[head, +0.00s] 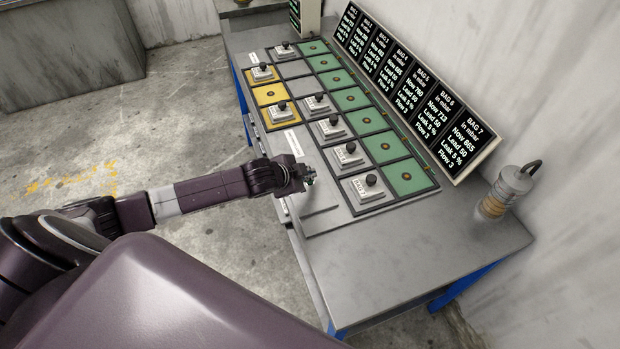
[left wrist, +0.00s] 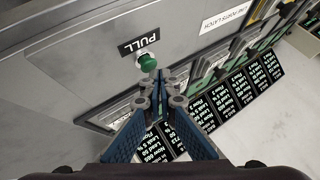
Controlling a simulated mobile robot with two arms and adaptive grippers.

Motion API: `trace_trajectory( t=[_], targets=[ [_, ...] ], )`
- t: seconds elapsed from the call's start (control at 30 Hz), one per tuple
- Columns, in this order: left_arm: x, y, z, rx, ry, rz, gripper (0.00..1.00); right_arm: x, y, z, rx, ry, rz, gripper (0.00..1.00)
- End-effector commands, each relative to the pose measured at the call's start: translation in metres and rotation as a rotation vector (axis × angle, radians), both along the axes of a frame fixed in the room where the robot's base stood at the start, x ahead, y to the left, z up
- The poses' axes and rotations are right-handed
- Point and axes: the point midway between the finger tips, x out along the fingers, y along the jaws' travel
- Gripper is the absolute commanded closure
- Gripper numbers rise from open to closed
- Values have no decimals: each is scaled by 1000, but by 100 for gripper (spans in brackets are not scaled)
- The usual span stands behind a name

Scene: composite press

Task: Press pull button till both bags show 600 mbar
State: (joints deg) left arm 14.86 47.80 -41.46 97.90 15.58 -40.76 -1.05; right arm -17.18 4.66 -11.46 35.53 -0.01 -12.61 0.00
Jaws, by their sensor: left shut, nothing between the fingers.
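The green pull button (left wrist: 147,62) sits beside a black PULL label (left wrist: 138,44) in the left wrist view. My left gripper (head: 306,178) is at the console's front edge; its fingers are shut and empty. In the left wrist view the fingertips (left wrist: 160,78) are right beside the button; I cannot tell whether they touch it. The gripper hides the button in the head view. The bag displays (head: 408,85) stand along the back of the console. My right gripper is not in view.
The console (head: 400,250) carries several black-knobbed blocks (head: 347,154), green squares (head: 407,177) and yellow squares (head: 270,94). A grey cylinder with a hook (head: 508,190) stands at the right, near the wall. The console's near right corner is bare.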

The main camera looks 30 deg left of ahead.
Motion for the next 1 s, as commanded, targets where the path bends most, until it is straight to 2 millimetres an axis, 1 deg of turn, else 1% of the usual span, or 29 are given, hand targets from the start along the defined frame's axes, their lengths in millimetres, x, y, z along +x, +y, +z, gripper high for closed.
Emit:
trace_trajectory(
  t=[1.0],
  targets=[
    [-1,0,-12,1,2,0,100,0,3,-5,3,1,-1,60]
  ],
)
